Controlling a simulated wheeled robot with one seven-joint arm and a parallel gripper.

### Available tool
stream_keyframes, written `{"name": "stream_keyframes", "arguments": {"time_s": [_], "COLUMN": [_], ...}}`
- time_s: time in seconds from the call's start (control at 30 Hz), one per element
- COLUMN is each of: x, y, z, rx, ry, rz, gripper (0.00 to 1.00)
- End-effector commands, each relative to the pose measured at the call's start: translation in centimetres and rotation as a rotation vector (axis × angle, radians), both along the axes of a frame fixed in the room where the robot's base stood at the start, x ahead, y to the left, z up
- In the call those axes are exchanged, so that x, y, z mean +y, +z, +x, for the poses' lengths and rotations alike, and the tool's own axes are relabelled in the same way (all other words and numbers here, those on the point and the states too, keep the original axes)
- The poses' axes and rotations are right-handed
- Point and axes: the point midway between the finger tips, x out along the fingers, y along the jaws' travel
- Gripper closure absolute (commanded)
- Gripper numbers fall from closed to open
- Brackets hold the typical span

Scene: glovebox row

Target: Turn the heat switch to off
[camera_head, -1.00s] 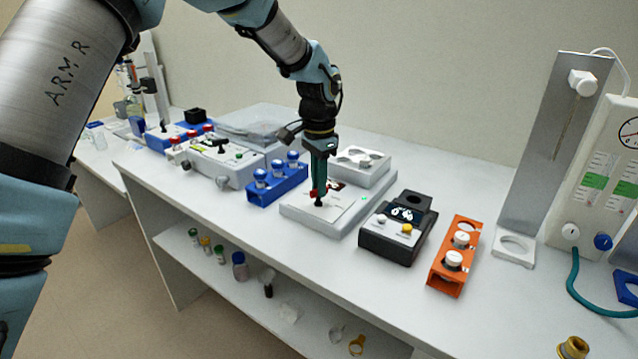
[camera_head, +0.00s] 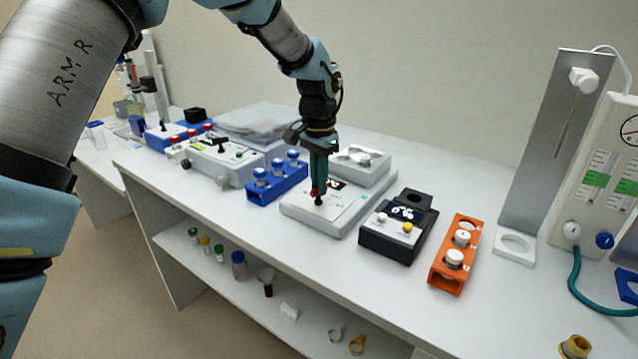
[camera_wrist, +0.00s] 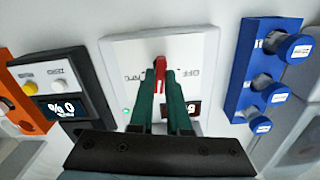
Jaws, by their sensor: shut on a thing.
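The heat switch (camera_wrist: 159,62) is a small red-topped lever on the sloping face of a white device (camera_wrist: 212,46). In the wrist view it stands between an OFF label (camera_wrist: 192,72) on the right and a less legible label on the left. My gripper (camera_wrist: 161,74) has its green fingers closed around the switch, hiding much of it. In the head view my gripper (camera_head: 318,188) points down onto the front part of the device (camera_head: 300,214). A dark display (camera_wrist: 192,108) with partly hidden digits and a green light (camera_wrist: 126,111) show behind the fingers.
A blue rack (camera_head: 262,196) with blue-capped vials stands close on the left. A black instrument (camera_head: 385,245) and an orange rack (camera_head: 440,277) stand on the right. The bench front edge is clear.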

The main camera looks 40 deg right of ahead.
Motion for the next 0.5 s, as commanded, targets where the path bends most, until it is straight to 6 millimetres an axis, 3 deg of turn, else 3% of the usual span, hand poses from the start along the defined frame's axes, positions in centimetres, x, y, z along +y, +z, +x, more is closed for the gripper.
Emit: {"name": "stream_keyframes", "arguments": {"time_s": [0.5], "x": [-0.05], "y": [-0.01], "z": [0.04], "rx": [0.000], "ry": [0.411], "rz": [-0.002], "gripper": [1.00]}}
